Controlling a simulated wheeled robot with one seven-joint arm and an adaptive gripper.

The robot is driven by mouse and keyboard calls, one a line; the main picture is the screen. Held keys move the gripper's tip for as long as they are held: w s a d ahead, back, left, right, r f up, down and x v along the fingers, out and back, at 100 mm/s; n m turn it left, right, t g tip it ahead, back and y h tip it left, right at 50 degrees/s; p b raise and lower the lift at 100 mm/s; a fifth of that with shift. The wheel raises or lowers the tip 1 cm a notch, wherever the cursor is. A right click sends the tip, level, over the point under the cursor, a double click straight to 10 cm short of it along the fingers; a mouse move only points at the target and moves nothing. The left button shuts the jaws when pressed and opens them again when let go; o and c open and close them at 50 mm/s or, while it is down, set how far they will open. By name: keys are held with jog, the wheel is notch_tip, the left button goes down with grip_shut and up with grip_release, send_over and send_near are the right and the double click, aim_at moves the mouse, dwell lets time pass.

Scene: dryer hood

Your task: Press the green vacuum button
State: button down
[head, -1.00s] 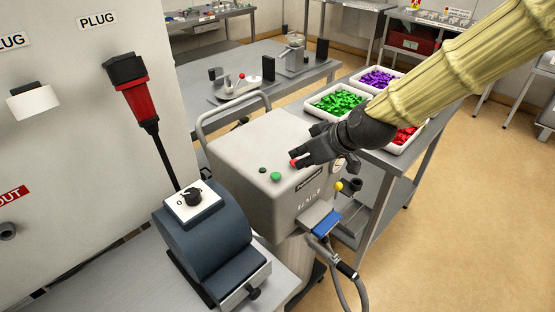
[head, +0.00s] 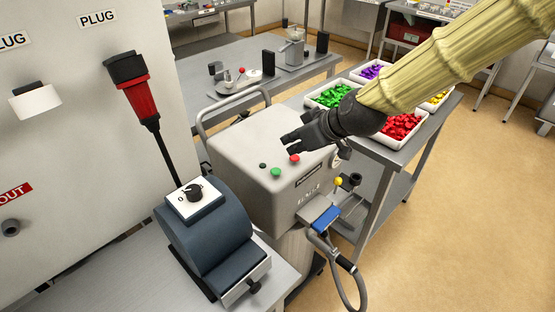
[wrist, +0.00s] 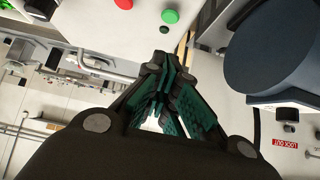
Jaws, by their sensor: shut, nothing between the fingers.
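The green button (head: 276,171) is on the top front of the grey vacuum machine (head: 240,150), between a small black button (head: 263,165) on its left and a red button (head: 294,158) on its right. My gripper (head: 286,143) is shut and empty, held above the machine top, behind the buttons in the head view. In the wrist view the green button (wrist: 170,16) is at the top edge, beyond the fingertips of my gripper (wrist: 160,62), with the red button (wrist: 124,3) to its left. The fingers appear apart from all the buttons.
A dark blue rounded device (head: 210,240) with a dial stands at the front left, below a red-and-black plug (head: 135,88). Trays of green (head: 333,95) and red pieces (head: 401,127) stand on the right-hand table. A grey tube handle (head: 205,112) rises behind the machine.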

jog(key=p, duration=0.2)
send_over(277, 171)
notch_tip(277, 171, down, 5)
jog(key=shift+s+d+f, duration=0.1)
jog(key=shift+f+p, duration=0.95)
jog(key=shift+f, duration=1.1)
jog(key=shift+f, duration=0.1)
